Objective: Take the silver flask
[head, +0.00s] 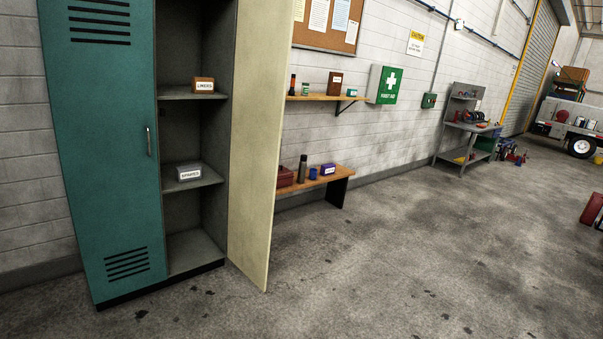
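A tall, dark grey flask-like cylinder (302,168) stands upright on the low wooden bench (338,172) by the wall, beyond the open locker door. It is small in the picture, and I cannot tell for sure whether it is the silver flask. A blue cup-like item (313,174) stands just right of it, and a dark red box (285,177) is to its left, partly hidden by the door. My gripper is not in view.
A teal locker (105,130) stands at the left. Its cream door (258,140) juts out, hiding the bench's left part. A wall shelf (322,97) with small items hangs above the bench. A grey workbench (468,128) and a vehicle (568,120) are farther right. The floor between is clear.

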